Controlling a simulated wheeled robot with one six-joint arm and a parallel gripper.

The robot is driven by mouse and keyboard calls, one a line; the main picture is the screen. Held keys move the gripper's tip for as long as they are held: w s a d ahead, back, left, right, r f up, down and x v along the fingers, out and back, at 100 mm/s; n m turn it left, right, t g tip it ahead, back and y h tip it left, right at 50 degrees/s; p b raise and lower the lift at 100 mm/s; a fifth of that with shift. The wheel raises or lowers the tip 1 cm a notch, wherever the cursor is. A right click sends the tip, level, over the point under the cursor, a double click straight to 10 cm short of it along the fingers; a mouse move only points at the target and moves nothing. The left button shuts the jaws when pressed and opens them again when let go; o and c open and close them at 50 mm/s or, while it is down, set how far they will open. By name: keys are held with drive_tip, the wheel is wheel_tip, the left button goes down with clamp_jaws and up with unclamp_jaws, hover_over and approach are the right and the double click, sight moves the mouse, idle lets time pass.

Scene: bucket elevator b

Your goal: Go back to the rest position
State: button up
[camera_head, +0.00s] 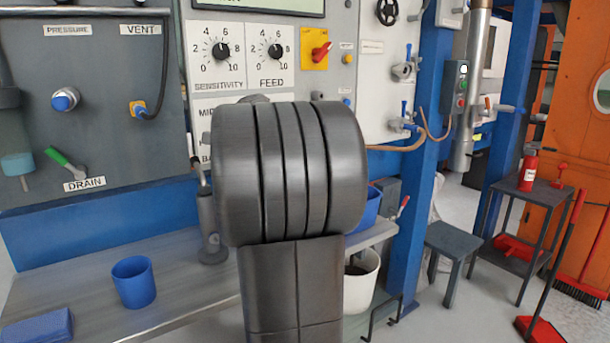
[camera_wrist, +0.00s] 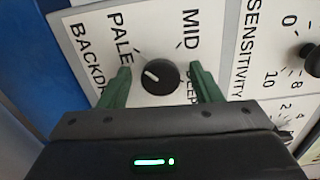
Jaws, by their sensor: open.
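In the wrist view my gripper (camera_wrist: 161,69) is open, with one green finger on each side of a black round knob (camera_wrist: 159,78). The knob has a white pointer mark and sits on a white plate (camera_wrist: 103,62) lettered PALE, MID, DEEP and BACKDROP. A gap shows between each finger and the knob; I cannot tell how far the fingertips are from the plate. In the head view my dark arm covers the middle of the picture and hides the gripper and most of this plate (camera_head: 215,105).
SENSITIVITY (camera_head: 220,50) and FEED (camera_head: 275,50) dials and a red switch (camera_head: 320,52) are above. A blue cup (camera_head: 134,282) and blue block (camera_head: 38,328) are on the grey bench (camera_head: 195,290). A blue post (camera_head: 425,190), stool (camera_head: 457,242) and side table (camera_head: 530,195) stand right.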

drive_tip(key=v, duration=1.3)
drive_tip(key=w+a+m+p, duration=0.7)
drive_tip(key=w+m+p, duration=0.4)
drive_tip(key=m+p, duration=0.6)
drive_tip(key=p, duration=0.4)
drive_tip(key=shift+r, duration=0.3)
drive_tip(key=shift+f, duration=0.1)
idle(0.6)
